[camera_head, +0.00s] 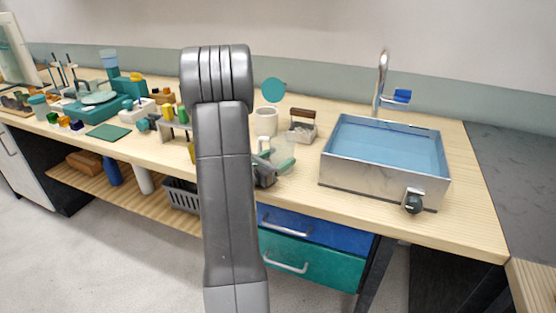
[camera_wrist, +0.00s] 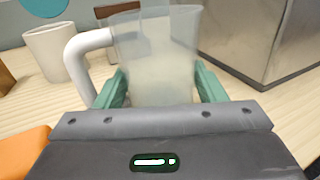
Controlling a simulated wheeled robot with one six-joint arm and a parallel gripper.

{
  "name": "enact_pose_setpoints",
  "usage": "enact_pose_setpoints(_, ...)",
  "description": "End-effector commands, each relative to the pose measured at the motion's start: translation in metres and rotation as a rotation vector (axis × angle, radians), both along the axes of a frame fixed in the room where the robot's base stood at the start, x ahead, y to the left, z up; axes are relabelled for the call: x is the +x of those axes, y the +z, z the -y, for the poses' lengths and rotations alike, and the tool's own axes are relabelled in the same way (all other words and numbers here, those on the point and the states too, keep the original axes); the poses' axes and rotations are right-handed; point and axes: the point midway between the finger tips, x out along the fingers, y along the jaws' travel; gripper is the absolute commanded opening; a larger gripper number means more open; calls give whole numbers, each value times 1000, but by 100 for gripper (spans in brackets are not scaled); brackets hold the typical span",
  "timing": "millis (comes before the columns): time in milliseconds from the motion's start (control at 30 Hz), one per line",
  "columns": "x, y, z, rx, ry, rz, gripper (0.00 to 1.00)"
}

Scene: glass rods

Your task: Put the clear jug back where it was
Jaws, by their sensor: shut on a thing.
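The clear jug (camera_wrist: 155,60) stands upright between my gripper's teal fingers in the wrist view, its white handle on the left. Its lower part looks cloudy, and its base is hidden behind the gripper body. My gripper (camera_wrist: 155,92) is shut on the jug, one finger on each side. In the head view the jug (camera_head: 281,148) is faint, at the front middle of the wooden counter, left of the sink, and my gripper (camera_head: 279,163) is partly hidden by my arm. I cannot tell whether the jug touches the counter.
A white mug (camera_head: 265,121) stands behind the jug. A small carrier with a brown handle (camera_head: 302,130) is behind and to the right. The metal sink basin (camera_head: 335,175) with blue water is to the right. Several blocks and teal items crowd the left counter.

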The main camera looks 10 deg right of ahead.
Motion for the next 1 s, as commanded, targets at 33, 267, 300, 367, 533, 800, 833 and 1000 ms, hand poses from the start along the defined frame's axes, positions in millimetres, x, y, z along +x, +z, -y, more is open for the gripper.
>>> enact_pose_setpoints(33,0,-5,0,3,0,-5,31)
enact_pose_setpoints(267,-1,-11,0,5,1,-12,31)
enact_pose_setpoints(300,-1,-12,0,7,1,-14,71)
enact_pose_setpoints(367,-2,-13,0,8,1,-16,83)
enact_pose_setpoints(533,-2,-14,0,9,1,-19,85)
enact_pose_setpoints(800,-2,-10,0,10,0,-20,85)
enact_pose_setpoints(833,-2,-8,0,10,0,-20,85)
enact_pose_setpoints(1000,-9,-7,-14,9,7,-19,85)
